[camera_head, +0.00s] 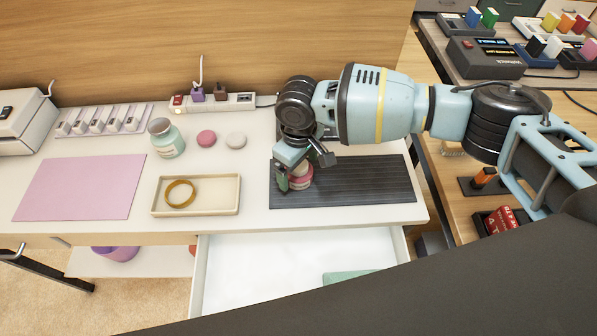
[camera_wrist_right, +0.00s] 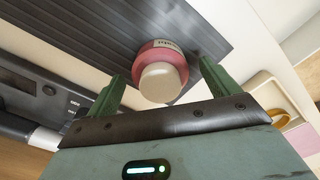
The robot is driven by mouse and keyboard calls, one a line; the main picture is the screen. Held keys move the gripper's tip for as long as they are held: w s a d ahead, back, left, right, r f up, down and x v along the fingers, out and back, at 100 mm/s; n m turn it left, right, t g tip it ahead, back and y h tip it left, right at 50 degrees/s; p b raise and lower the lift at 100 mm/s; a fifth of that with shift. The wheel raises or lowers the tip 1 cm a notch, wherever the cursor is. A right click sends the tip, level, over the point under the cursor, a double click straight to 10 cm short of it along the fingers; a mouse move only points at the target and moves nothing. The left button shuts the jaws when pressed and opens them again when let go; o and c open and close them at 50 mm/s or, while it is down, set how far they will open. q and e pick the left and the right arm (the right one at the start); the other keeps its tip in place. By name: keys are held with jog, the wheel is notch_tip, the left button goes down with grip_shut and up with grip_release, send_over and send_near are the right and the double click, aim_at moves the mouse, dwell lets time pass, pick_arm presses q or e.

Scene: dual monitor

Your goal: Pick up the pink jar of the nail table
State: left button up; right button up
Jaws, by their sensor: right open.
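The pink jar (camera_head: 301,179) with a pale lid stands on a dark ribbed mat (camera_head: 365,182) on the white nail table (camera_head: 250,160). My right gripper (camera_head: 294,180) reaches down over it and partly hides it. In the right wrist view the jar (camera_wrist_right: 160,72) sits between the two green fingers of the right gripper (camera_wrist_right: 160,85), which is open with a gap on each side. I cannot tell whether either finger touches it. My left gripper is not in view.
A green jar (camera_head: 167,138), a pink disc (camera_head: 206,138) and a white disc (camera_head: 236,141) stand left of the mat. A shallow tray (camera_head: 225,207) holds a tape ring (camera_head: 180,194). A power strip (camera_head: 235,102) lies behind. An open drawer (camera_head: 290,265) is in front.

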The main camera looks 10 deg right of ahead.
jog(key=c, duration=1.1)
jog(key=shift+c, duration=0.3)
jog(key=shift+r, duration=0.15)
jog(key=shift+r, duration=0.25)
notch_tip(320, 180, up, 3)
jog(key=shift+r, duration=0.1)
jog(key=s+a+r, duration=0.1)
jog(key=s+a, duration=0.7)
jog(key=a, duration=0.5)
jog(key=shift+s+a, duration=0.25)
jog(key=shift+s, duration=0.15)
